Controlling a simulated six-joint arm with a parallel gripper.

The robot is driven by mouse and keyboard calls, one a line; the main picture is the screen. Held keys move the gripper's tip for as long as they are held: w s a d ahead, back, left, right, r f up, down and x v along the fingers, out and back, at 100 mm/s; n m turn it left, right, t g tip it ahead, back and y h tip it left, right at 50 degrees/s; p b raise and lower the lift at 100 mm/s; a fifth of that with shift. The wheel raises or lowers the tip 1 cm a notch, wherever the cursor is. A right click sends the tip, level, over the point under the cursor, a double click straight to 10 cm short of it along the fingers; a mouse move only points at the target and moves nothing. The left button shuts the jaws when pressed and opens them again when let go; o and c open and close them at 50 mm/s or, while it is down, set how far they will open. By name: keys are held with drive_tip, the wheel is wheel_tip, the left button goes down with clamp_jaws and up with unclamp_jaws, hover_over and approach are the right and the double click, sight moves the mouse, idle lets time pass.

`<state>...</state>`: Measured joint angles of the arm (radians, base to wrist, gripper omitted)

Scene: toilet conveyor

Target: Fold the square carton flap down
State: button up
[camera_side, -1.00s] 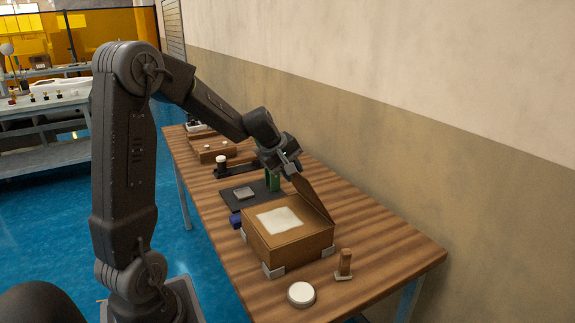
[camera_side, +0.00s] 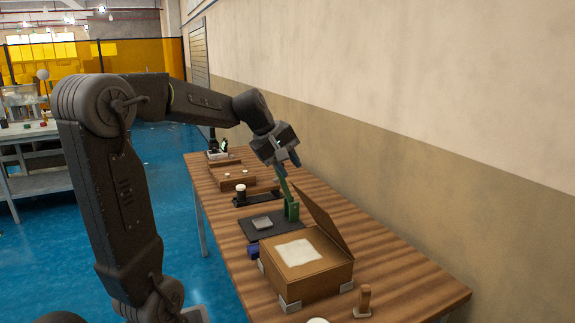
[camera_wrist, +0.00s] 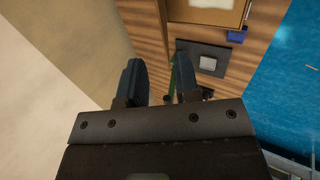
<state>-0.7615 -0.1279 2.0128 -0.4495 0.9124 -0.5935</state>
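The brown carton (camera_side: 322,283) stands on the wooden table with a pale square sheet (camera_side: 298,252) on its top. Its flap (camera_side: 322,218) stands up at a slant from the wall-side edge. My gripper (camera_side: 291,164) is above and behind the carton, apart from the flap, near the top of a green post (camera_side: 291,209). In the wrist view my gripper (camera_wrist: 158,82) has its two dark fingers apart with nothing between them. Part of the carton (camera_wrist: 205,10) shows at the top of that view; the rest is cut off.
A dark mat (camera_side: 285,231) with a grey square pad (camera_side: 262,223) lies behind the carton. A small wooden peg (camera_side: 365,299) stands on a base at the front right. A blue block (camera_side: 253,251) touches or nearly touches the carton. The wall runs along the table's right side.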

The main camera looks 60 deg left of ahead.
sight(315, 205)
drive_tip(key=w+d+f+h, duration=0.1)
drive_tip(key=w+f, duration=0.1)
drive_tip(key=f, duration=0.1)
drive_tip(key=w+d+f+h, duration=0.1)
drive_tip(key=w+f+h, duration=0.1)
drive_tip(key=f, duration=0.2)
drive_tip(key=w+d+f+m+h, duration=0.1)
drive_tip(key=w+f, duration=0.1)
drive_tip(key=f, duration=0.2)
drive_tip(key=shift+w+d+h, duration=0.1)
drive_tip(key=shift+w+h, duration=0.05)
drive_tip(key=shift+h, duration=0.25)
idle(0.3)
clamp_jaws()
idle(0.4)
